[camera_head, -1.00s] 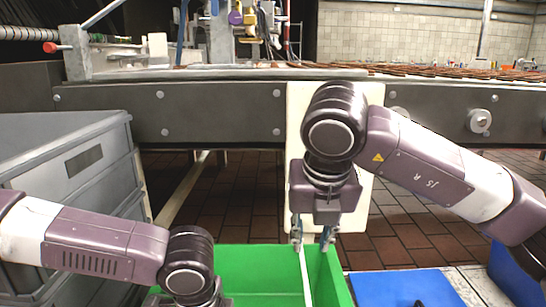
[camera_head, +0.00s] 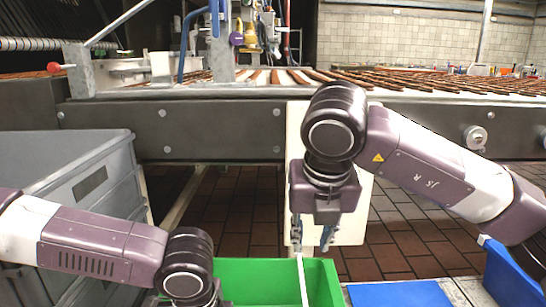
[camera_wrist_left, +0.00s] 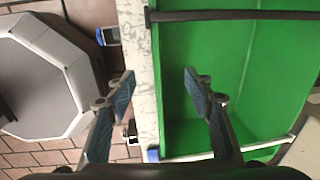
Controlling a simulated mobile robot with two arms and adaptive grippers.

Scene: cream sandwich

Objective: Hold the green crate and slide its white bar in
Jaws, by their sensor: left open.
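The green crate (camera_head: 260,275) is at the bottom of the head view, partly cut off. A thin white bar (camera_head: 302,280) stands at its right part, its top just under the left finger of my right gripper. My right gripper (camera_head: 313,245) points down above the crate with fingers apart; contact with the bar cannot be told. In the left wrist view, my left gripper (camera_wrist_left: 158,78) is open, one finger over the crate's interior (camera_wrist_left: 265,75) and one outside it, with the crate's side edge between. A white bar (camera_wrist_left: 225,150) also crosses the crate low in that view.
Grey stacked crates (camera_head: 80,190) stand at the left. A conveyor (camera_head: 220,130) with rows of brown bars runs behind. A blue mat (camera_head: 400,294) lies right of the crate and a blue bin (camera_head: 510,270) at the far right. A dark rod (camera_wrist_left: 235,15) crosses the crate.

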